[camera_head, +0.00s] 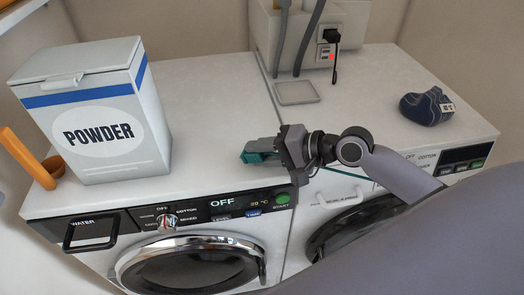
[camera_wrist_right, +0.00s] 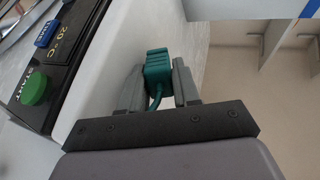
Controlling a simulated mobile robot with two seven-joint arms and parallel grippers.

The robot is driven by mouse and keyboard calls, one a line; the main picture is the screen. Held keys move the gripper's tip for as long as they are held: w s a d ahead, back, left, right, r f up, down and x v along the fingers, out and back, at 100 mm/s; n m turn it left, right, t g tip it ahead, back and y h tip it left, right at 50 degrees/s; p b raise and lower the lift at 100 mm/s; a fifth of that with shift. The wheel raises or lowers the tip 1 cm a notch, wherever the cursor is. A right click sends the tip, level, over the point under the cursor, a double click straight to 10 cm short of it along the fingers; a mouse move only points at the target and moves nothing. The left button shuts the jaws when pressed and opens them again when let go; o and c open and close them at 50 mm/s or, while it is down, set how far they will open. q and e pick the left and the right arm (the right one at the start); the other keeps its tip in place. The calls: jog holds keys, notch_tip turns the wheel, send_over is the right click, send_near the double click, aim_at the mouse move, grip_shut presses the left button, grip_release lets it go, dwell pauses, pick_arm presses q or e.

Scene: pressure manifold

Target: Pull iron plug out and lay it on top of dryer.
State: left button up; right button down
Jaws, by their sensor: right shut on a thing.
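My right gripper (camera_head: 264,149) is shut on a teal plug (camera_head: 250,157), with its tip pointing left over the left machine's white top. In the right wrist view the teal plug (camera_wrist_right: 157,66) sits between the two grey fingers (camera_wrist_right: 158,85), and a teal cord bends down from it. I cannot tell whether it touches the top. The right machine (camera_head: 385,85), likely the dryer, stands beside the left machine (camera_head: 205,85), which has a water drawer. My left gripper is not in view.
A powder box (camera_head: 105,120) and an orange scoop (camera_head: 40,165) stand on the left machine. A flat grey square (camera_head: 297,92) lies near the back seam. A dark blue folded item (camera_head: 426,107) lies at the right. White top between box and seam is clear.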

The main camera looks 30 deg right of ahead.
jog(key=shift+s+f, duration=0.15)
jog(key=shift+f, duration=0.35)
jog(key=c, duration=0.7)
grip_release()
jog(key=shift+f, duration=0.1)
jog(key=shift+c, duration=0.2)
jog(key=shift+s, duration=0.1)
jog(key=shift+d, duration=0.15)
jog(key=v, duration=0.5)
jog(key=shift+s+d+r, duration=0.1)
jog(key=shift+d+r, duration=0.05)
jog(key=shift+r, duration=0.4)
jog(key=shift+s+d+r, duration=0.3)
jog(key=shift+s+r, duration=0.05)
jog(key=shift+r, duration=0.25)
